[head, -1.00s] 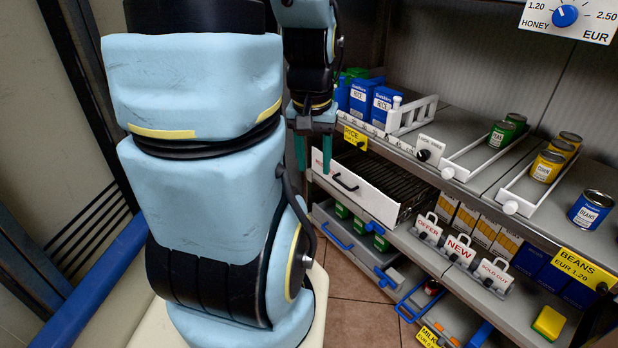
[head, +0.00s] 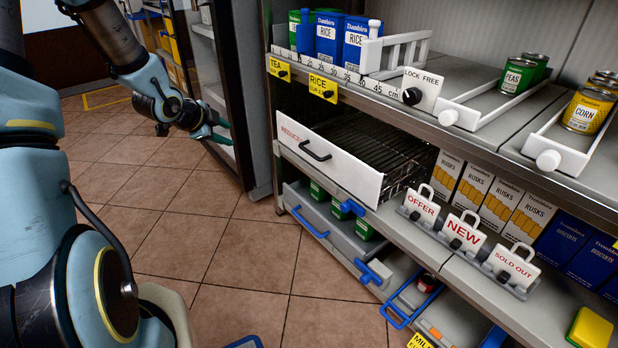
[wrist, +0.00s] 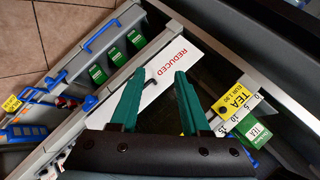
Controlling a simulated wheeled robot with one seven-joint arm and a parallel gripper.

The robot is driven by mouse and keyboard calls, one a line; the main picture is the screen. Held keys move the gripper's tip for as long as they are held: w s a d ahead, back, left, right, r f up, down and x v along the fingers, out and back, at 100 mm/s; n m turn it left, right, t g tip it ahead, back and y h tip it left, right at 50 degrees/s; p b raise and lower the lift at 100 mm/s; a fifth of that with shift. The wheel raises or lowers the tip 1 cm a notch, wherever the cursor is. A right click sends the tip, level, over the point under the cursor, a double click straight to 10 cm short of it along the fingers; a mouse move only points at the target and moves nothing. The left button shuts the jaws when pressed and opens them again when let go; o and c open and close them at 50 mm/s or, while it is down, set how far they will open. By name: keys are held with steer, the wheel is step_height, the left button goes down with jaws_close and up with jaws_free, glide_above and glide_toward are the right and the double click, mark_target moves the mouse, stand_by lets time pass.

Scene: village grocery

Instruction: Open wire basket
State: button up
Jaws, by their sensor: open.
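The wire basket (head: 392,140) has a white front panel (head: 345,172) marked "REDUCED" and a black bar handle (head: 317,151). It stands partly out of the shelf below the rice, its dark wire grid visible behind the panel. My gripper (head: 220,131) is left of the basket in the head view, apart from the handle. In the wrist view its teal fingers (wrist: 160,74) are spread and empty.
A lower tray (head: 335,222) with blue handles and green packs sits under the basket. Rice boxes (head: 329,38) and a tea label (head: 279,68) are above. Sign holders (head: 462,236) stand to the right. A dark upright frame (head: 236,90) stands near my gripper.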

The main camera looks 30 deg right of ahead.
steer(key=d+f+m+g+h+b, duration=0.1)
steer(key=d+f+m+h+b, duration=0.35)
steer(key=d+f, duration=0.35)
steer(key=m+g+h+b, duration=0.2)
steer(key=m+h+b, duration=0.25)
steer(key=m, duration=0.25)
glide_toward(309, 153)
steer(key=shift+y, duration=0.3)
steer(key=b+x, duration=0.2)
steer(key=x, duration=0.8)
steer(key=shift+d+r, duration=0.1)
steer(key=shift+d, duration=0.35)
steer(key=shift+c, duration=0.2)
jaws_close()
